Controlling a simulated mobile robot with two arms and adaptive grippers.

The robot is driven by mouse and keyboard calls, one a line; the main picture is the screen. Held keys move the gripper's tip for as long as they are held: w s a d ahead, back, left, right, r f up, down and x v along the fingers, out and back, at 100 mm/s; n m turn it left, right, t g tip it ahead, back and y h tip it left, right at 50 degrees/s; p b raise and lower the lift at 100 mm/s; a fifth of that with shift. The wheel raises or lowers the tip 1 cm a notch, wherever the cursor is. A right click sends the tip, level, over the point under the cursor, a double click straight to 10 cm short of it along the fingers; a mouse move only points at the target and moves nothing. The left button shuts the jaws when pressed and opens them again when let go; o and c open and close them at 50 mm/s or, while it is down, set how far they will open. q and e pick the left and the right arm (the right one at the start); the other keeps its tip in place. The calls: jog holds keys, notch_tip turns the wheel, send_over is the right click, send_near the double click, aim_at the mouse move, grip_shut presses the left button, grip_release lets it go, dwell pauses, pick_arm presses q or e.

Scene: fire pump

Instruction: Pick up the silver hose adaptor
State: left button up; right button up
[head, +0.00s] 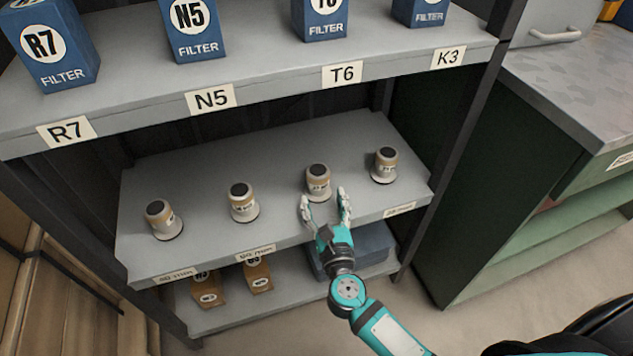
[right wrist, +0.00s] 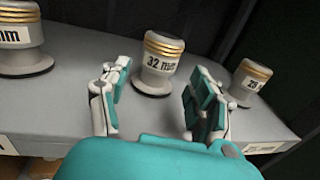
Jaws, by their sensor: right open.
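Several pale silver hose adaptors with gold-brown bands and dark tops stand upright in a row on the middle shelf (head: 285,215). Another adaptor (head: 384,165) stands to the right, and two more (head: 243,202) (head: 163,220) to the left. My left gripper is not in view.
The upper shelf holds blue filter boxes (head: 196,30) above label plates. Brown boxes (head: 257,276) and a blue-grey case (head: 365,250) are on the lower shelf. A dark rack post (head: 455,110) stands at the right, beside a green cabinet (head: 490,170). Shelf space between adaptors is bare.

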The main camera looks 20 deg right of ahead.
aim_at(315, 168)
jog(key=w, duration=0.3)
jog(key=w+d, duration=0.1)
jog(key=w, duration=0.3)
jog(key=w+b, duration=0.1)
jog(key=w, duration=0.3)
jog(key=shift+d, duration=0.15)
grip_shut()
dwell(0.5)
